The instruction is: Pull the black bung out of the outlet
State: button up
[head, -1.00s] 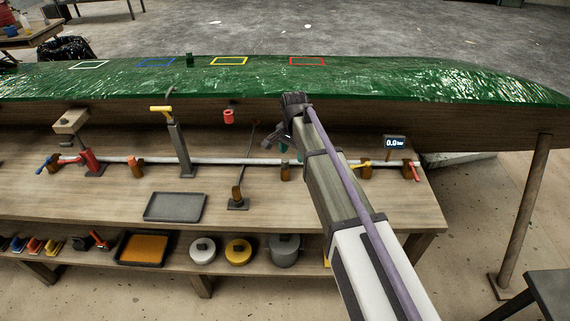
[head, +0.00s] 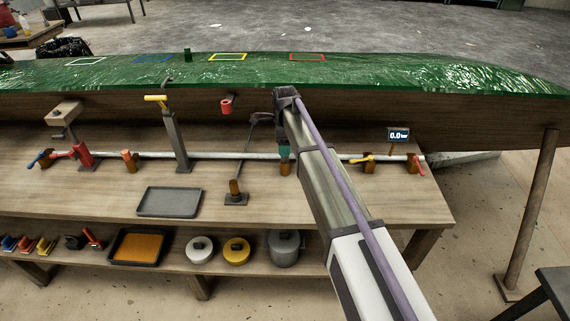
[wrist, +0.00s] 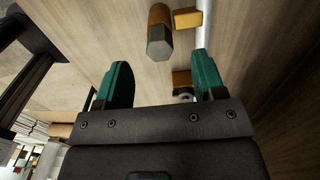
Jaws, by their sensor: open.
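In the wrist view, a brass-brown stub (wrist: 159,17) ends in a dark grey, many-sided face (wrist: 160,50). This looks like the outlet with the bung in its end, but I cannot be sure. My gripper (wrist: 161,60) is open, with its two green fingers spread wide and nothing between their pads. The stub appears beyond the fingertips, roughly centred between them and apart from both. In the head view, my gripper (head: 284,152) is mostly hidden behind my arm, just above a brown fitting (head: 285,168) on the white pipe. No black bung can be made out there.
The white pipe (head: 220,155) runs along the bench (head: 330,195). A brown post on a dark base (head: 236,190) stands left of my arm, and a yellow-handled post (head: 177,140) is farther left. The green hull (head: 430,75) overhangs behind. A gauge (head: 399,135) stands right.

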aim_at(285, 160)
notch_tip(285, 160, down, 5)
jog(key=b, duration=0.5)
jog(key=shift+f, duration=0.2)
jog(key=shift+r, duration=0.25)
jog(key=c, duration=1)
